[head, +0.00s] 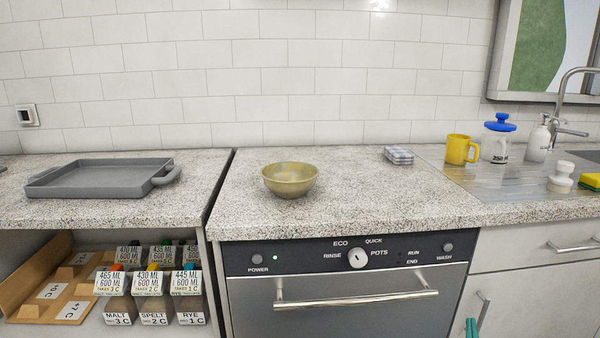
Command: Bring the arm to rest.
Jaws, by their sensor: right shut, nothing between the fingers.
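Only the tip of my right gripper (472,328) shows, teal, at the bottom edge right of the dishwasher door. It is shut and empty, below counter level. It appears near a cabinet handle (484,312); I cannot tell whether they touch. The rest of my right arm is out of the frame. My left gripper is not in view.
A yellowish bowl (290,179) stands on the speckled counter above the dishwasher (345,300). A grey tray (105,179) lies at left, above a shelf of labelled containers (150,295). A yellow mug (459,150) and blue-lidded jar (497,140) stand at right.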

